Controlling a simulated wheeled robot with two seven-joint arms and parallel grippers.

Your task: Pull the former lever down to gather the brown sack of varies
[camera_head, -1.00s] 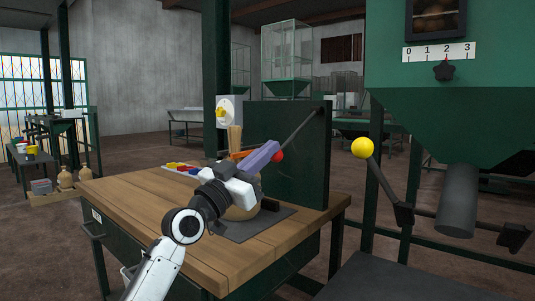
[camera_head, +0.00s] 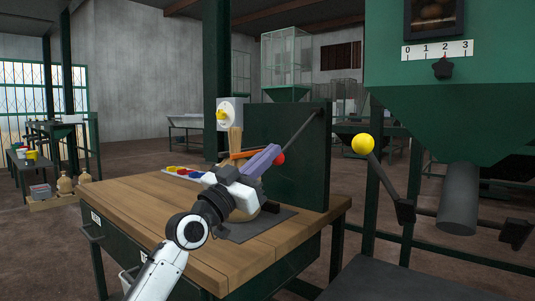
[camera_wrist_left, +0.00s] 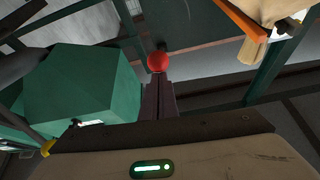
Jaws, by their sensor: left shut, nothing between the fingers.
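The former lever is a thin dark rod (camera_head: 302,132) slanting down left from the top of a dark green panel, with a red ball (camera_head: 280,158) at its end. My left gripper (camera_head: 270,157) is shut and empty, its purple fingers at the ball. In the left wrist view the red ball (camera_wrist_left: 158,62) is just past the shut fingertips; whether they touch cannot be told. The brown sack (camera_head: 236,142) stands upright on a dark mat, its neck gathered upward and its body partly hidden by my gripper. An orange bar (camera_head: 243,154) lies by the neck. My right gripper is out of view.
The wooden table (camera_head: 130,215) carries a tray of coloured pieces (camera_head: 183,172) and a yellow-knobbed switch box (camera_head: 231,113). At right stands a green hopper (camera_head: 450,115) with a yellow-ball lever (camera_head: 363,144) and grey cylinder. The table's front left is bare.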

